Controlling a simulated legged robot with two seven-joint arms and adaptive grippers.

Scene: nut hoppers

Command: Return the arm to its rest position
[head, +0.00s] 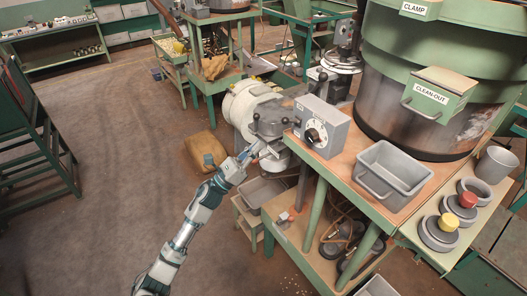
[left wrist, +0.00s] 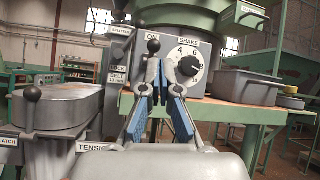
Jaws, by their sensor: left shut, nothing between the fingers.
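My left arm reaches up from the bottom of the head view, and its gripper (head: 256,150) is at the left edge of the bench, near the white machine drum (head: 248,104) and the control box. In the left wrist view the blue-padded fingers (left wrist: 161,66) come together at their tips, with nothing between them. They overlap the control box (left wrist: 186,65) with its ON and SHAKE labels and dial; whether they touch it I cannot tell. That grey box also shows in the head view (head: 321,126). My right gripper is not in view.
The floor (head: 110,180) to the left is mostly clear.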

